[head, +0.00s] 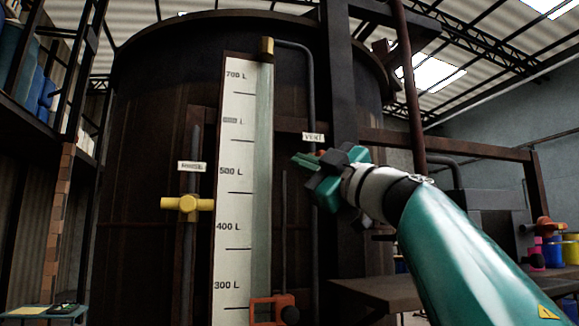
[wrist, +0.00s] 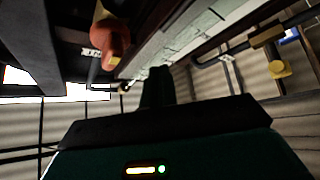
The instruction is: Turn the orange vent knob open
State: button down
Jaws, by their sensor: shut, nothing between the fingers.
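A white VENT label (head: 313,137) is on a thin vertical pipe right of the level gauge in the head view. My gripper (head: 303,158) is just below the label, and no orange knob shows there; my gripper covers part of that spot. In the wrist view an orange-red rounded knob (wrist: 112,40) with a small white label beside it is at the upper left, left of the fingertips. My gripper also shows in the wrist view (wrist: 158,72), with its dark fingers together and empty. Contact with the knob is not visible.
The tall gauge board (head: 234,190) stands against the dark vat (head: 155,120). A yellow RINSE valve (head: 187,204) is to its left. A metal bench (head: 390,292) is below my arm. Another orange valve (head: 543,225) is far right.

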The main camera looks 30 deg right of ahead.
jog(key=s+d, duration=0.3)
jog(key=s, duration=0.6)
